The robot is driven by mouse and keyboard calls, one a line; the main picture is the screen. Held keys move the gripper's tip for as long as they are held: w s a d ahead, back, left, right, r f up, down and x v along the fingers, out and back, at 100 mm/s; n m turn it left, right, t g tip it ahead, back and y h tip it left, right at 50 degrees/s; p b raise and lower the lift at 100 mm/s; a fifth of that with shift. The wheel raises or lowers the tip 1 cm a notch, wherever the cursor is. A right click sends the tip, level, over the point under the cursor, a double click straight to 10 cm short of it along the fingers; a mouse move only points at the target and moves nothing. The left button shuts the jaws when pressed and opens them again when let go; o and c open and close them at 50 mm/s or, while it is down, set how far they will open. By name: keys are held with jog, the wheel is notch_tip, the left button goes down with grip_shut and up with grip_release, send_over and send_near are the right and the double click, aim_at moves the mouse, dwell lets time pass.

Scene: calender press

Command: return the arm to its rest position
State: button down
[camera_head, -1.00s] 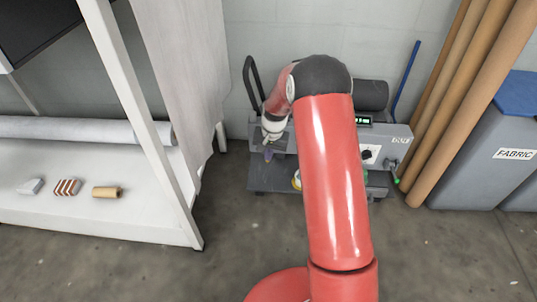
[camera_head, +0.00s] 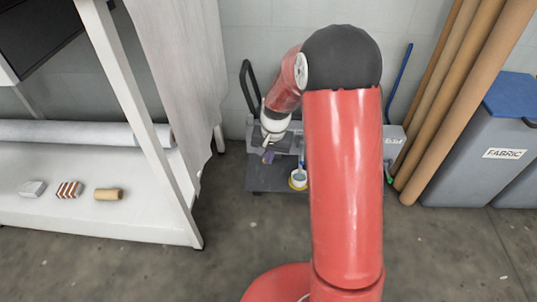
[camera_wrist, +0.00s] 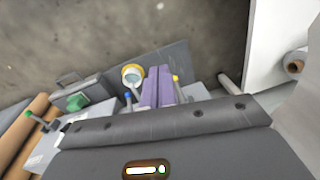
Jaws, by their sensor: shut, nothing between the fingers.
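My red arm reaches out over the calender press (camera_head: 284,140), with its elbow raised and its forearm sloping down. My gripper (camera_head: 267,158) hangs low over the left part of the press, above its grey base plate. In the wrist view its two purple fingers (camera_wrist: 157,73) lie side by side, shut with nothing between them.
A white table (camera_head: 100,220) with several small items stands at the left, beside a hanging grey cloth (camera_head: 180,80). A yellow-rimmed round container (camera_head: 298,180) sits on the press base. Brown tubes (camera_head: 455,100) and a grey fabric bin (camera_head: 480,160) stand at the right.

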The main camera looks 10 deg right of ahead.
jog(key=shift+r, duration=0.1)
dwell(0.3)
jog(key=s+r+n+t+p, duration=0.15)
jog(key=s+r, duration=0.35)
jog(key=r, duration=0.5)
jog(key=s+r+n+t+p, duration=0.1)
jog(key=s+r+p, duration=0.1)
jog(key=s+r, duration=0.5)
jog(key=s+r+n+t+h+p, duration=0.1)
jog(key=s+r+n+t+p, duration=0.1)
jog(key=s+r, duration=1)
jog(key=shift+s+p, duration=0.5)
jog(key=shift+s, duration=0.45)
